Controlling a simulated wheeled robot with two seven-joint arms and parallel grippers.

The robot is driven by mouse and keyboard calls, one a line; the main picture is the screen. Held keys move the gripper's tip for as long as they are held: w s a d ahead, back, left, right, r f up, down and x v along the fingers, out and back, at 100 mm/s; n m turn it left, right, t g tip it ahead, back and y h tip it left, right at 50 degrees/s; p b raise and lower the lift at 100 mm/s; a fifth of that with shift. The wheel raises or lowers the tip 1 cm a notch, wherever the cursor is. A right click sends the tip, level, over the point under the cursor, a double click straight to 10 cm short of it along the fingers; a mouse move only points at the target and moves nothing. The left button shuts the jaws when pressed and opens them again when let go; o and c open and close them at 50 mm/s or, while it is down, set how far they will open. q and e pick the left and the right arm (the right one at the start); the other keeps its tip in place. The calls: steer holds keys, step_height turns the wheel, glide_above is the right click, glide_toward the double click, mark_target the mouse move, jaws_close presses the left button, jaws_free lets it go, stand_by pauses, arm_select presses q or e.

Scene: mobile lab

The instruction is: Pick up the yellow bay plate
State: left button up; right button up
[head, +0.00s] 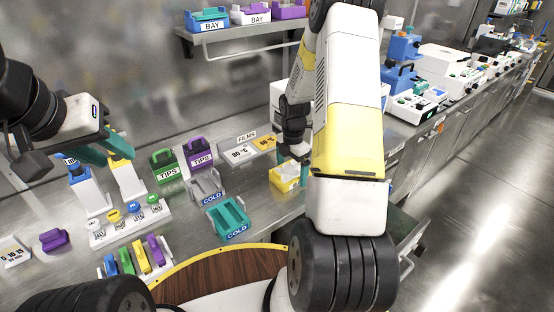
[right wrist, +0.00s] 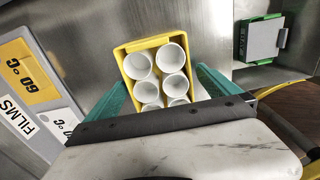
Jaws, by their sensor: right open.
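The yellow bay plate (head: 284,180) sits on the metal counter, right of the FILMS tray, partly hidden by my right gripper. The right wrist view shows it from above as a yellow rim (right wrist: 128,68) around several white round wells. My right gripper (head: 294,162) is open over it. In the right wrist view, its teal fingers (right wrist: 162,77) are on either side of the plate, with a gap visible at the right finger; contact at the left is unclear. My left gripper (head: 104,147) hangs at the left above the counter items; its jaw opening is unclear.
Left of the plate are the FILMS tray (head: 247,148), a teal COLD block (head: 231,218) and TIPS boxes in green (head: 167,168) and purple (head: 199,155). The shelf (head: 238,33) above holds BAY boxes. A round wooden surface (head: 215,278) is in front.

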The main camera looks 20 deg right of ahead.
steer(key=c, duration=1.5)
